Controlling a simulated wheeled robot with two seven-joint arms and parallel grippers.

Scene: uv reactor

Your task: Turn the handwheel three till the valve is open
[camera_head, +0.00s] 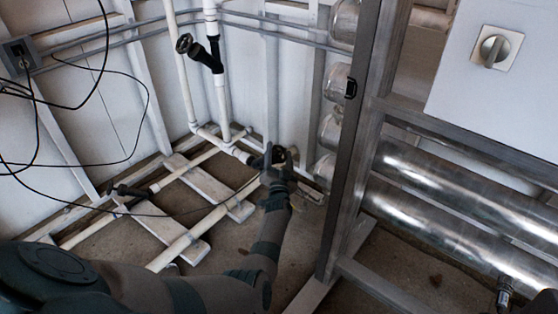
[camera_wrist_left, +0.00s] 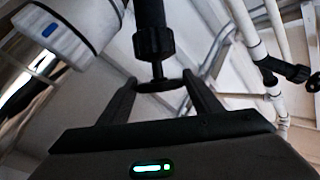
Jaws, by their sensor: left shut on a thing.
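My left arm reaches down from the lower left in the head view, and its gripper (camera_head: 277,155) is at a black valve low on the white piping, near the wall. In the left wrist view, the left gripper (camera_wrist_left: 160,88) has its two dark fingers on either side of a dark handwheel (camera_wrist_left: 158,86) and is shut on it. The handwheel sits on a stem below a black valve body (camera_wrist_left: 152,40). In the head view the gripper mostly hides this handwheel.
Another black valve with a handwheel (camera_head: 184,43) is on the upright pipes. A third black valve (camera_head: 130,191) is at the lower left. A metal frame post (camera_head: 352,140) and shiny cylinders (camera_head: 440,215) stand right of my arm. Black cables (camera_head: 145,90) hang at the left.

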